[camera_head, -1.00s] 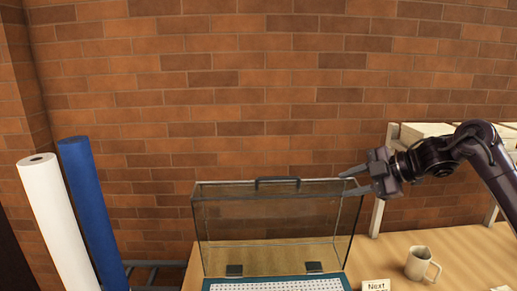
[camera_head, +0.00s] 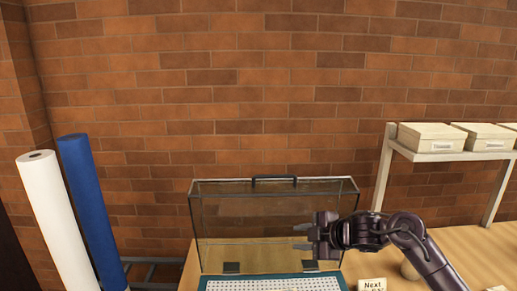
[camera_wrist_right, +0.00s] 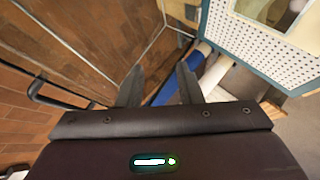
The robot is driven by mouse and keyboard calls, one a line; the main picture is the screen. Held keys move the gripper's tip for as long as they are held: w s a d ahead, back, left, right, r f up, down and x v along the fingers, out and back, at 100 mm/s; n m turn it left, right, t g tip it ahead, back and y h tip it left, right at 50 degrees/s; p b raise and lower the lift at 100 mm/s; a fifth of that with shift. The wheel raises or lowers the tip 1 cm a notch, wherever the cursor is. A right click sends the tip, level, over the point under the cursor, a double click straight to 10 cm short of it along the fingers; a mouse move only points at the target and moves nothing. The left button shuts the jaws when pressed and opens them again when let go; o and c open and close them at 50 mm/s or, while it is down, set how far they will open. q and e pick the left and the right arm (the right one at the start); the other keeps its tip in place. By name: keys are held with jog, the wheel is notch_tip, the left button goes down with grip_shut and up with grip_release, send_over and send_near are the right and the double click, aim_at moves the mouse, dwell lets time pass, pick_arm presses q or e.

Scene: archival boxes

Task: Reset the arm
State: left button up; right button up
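My right gripper (camera_head: 303,238) is open and empty in the head view, with its fingers pointing left in front of the glass case. Its two separated fingers also show in the right wrist view (camera_wrist_right: 158,85). The clear glass case (camera_head: 225,212) has a dark handle (camera_head: 274,179) on its top front edge and stands behind a teal-edged perforated board (camera_head: 215,285). The board also shows at the upper right of the wrist view (camera_wrist_right: 250,50). My left gripper is not in view.
A shelf (camera_head: 455,156) with several pale boxes (camera_head: 432,136) stands at the right. White (camera_head: 55,220) and blue (camera_head: 92,210) rolls stand at the left.

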jog(key=s+a+f+m+t+h, duration=0.2)
jog(key=s+a+f+m+h, duration=0.1)
jog(key=s+f+m, duration=0.5)
jog(key=s+d+f+m+g+h, duration=0.2)
jog(key=s+d+m, duration=0.15)
jog(key=s, duration=0.55)
jog(key=s+d+f+m+g+h, duration=0.1)
jog(key=s+d+f+m+g, duration=0.2)
jog(key=s, duration=0.5)
jog(key=s+d+f+m+g+h, duration=0.15)
jog(key=s+d+m, duration=0.25)
jog(key=s, duration=0.5)
notch_tip(320, 180, down, 33)
jog(key=s+g+b, duration=0.2)
jog(key=b, duration=0.2)
jog(key=s+d+f+b, duration=0.1)
jog(key=s+d+f, duration=0.1)
jog(key=s+f, duration=0.8)
jog(key=s+d+f+b, duration=0.1)
jog(key=s+d+f, duration=0.1)
jog(key=s+f, duration=0.8)
notch_tip(320, 180, down, 3)
jog(key=shift+s+r+g+b, duration=0.15)
jog(key=shift+s+g+b, duration=0.05)
jog(key=shift+g+b, duration=0.15)
